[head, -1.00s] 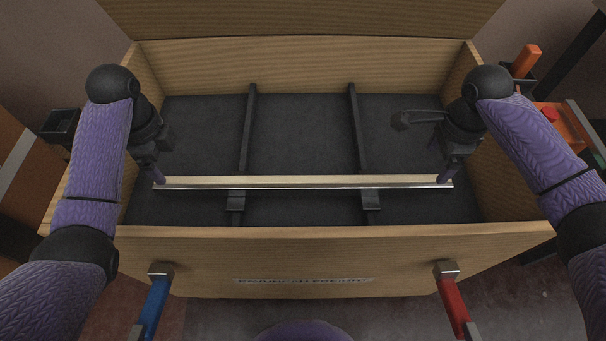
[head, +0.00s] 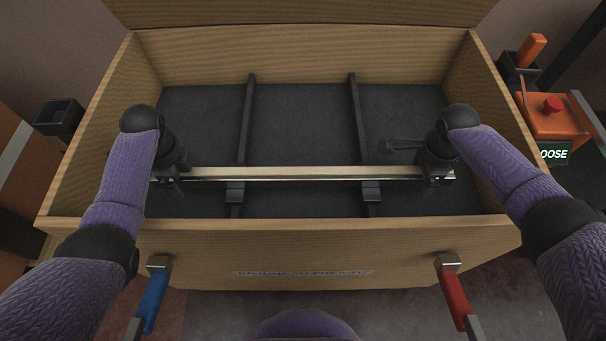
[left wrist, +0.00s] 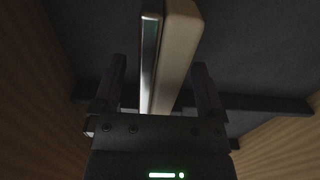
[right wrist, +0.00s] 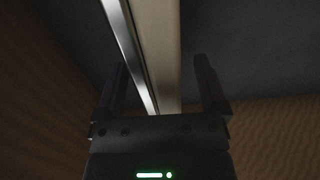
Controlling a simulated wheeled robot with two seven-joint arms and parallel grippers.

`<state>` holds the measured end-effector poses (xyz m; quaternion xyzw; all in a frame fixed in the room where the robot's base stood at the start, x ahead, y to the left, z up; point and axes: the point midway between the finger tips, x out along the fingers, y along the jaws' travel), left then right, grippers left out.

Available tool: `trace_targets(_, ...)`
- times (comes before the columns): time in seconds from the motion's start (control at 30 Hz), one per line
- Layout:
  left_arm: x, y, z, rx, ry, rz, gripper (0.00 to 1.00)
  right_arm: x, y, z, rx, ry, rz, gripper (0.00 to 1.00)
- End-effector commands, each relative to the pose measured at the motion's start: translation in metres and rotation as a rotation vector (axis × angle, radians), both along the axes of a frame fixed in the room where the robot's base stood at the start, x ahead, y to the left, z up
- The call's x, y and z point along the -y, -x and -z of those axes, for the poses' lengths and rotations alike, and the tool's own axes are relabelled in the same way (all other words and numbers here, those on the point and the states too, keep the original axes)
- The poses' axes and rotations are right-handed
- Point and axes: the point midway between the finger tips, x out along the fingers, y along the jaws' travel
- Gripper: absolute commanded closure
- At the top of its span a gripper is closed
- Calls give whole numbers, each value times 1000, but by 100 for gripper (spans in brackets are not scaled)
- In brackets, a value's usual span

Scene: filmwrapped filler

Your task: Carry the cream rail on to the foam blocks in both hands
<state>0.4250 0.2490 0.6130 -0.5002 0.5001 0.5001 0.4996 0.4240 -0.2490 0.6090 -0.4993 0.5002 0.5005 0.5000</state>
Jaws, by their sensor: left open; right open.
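The cream rail (head: 300,172), long with a shiny metal front edge, lies left to right inside the wooden box. Two small dark blocks, at left (head: 235,192) and right (head: 371,190), show at its front edge; I cannot tell whether these are the foam blocks or whether the rail touches them. My left gripper (head: 170,183) is open at the rail's left end; in the left wrist view the rail (left wrist: 176,50) passes between its fingers. My right gripper (head: 431,182) is open near the right end, its fingers either side of the rail (right wrist: 158,50).
The wooden box (head: 330,238) has a high front wall with a blue handle (head: 154,300) and a red handle (head: 453,298). Two dark strips (head: 246,130) (head: 356,120) cross its dark floor. An orange unit with a red button (head: 552,104) stands outside at right.

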Motion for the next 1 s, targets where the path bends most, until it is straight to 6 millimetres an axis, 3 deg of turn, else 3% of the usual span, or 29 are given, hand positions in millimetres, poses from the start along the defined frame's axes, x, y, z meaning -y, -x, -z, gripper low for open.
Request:
trace_targets(0.4,0,0,8,0,-1,1,11,0,0,8,1,1,0,11)
trace_targets(0.8,0,0,8,0,-1,1,96,0,0,8,1,1,0,96)
trace_targets(0.83,0,0,8,0,-1,1,100,0,0,8,1,1,0,100)
trace_targets(1.0,0,0,8,0,-1,1,100,0,0,8,1,1,0,100)
